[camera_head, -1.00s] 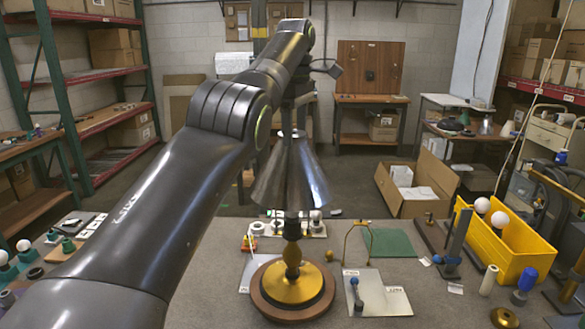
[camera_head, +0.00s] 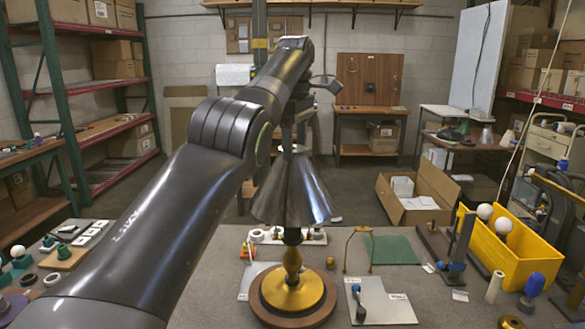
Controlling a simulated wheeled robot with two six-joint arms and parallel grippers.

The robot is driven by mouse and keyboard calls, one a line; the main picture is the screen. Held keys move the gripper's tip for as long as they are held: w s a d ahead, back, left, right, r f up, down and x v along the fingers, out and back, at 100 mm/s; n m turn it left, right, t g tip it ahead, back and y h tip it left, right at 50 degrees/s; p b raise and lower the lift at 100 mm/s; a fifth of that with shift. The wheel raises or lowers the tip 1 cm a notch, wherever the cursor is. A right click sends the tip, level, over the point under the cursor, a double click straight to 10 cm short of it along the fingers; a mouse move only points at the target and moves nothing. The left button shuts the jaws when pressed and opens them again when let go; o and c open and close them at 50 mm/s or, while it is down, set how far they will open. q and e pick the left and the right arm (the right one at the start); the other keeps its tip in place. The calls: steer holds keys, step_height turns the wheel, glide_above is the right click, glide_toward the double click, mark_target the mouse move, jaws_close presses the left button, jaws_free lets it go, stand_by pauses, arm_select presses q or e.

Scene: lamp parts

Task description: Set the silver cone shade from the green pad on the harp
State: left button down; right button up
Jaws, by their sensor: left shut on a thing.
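The silver cone shade (camera_head: 292,195) hangs upright, wide end down, over the lamp base (camera_head: 292,293), which has a round wooden foot, a gold disc and a gold-and-dark stem. My left gripper (camera_head: 294,142) is shut on the top of the shade. The shade's lower rim surrounds or overlaps the upper stem, so the harp is not visible and I cannot tell whether the shade touches it. The green pad (camera_head: 392,250) lies empty on the table behind and right of the lamp. My right gripper is out of view.
A thin brass wire loop (camera_head: 348,238) stands right of the lamp. A grey plate (camera_head: 385,298) with a blue-ended tool lies at the front right. A yellow bin (camera_head: 510,262) with white bulbs stands at the right. Small parts sit at the left and behind the lamp.

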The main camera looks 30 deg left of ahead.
mark_target(295, 158)
arm_select(q)
steer(key=shift+f+b, duration=0.7)
steer(key=shift+f, duration=0.2)
steer(key=shift+f+b, duration=0.9)
stand_by(1.3)
stand_by(0.4)
steer(key=shift+c, duration=1.8)
jaws_free()
steer(key=shift+r, duration=0.1)
step_height(295, 158, up, 17)
steer(key=p, duration=1.7)
steer(key=shift+r+p, duration=0.15)
steer(key=shift+p, duration=0.15)
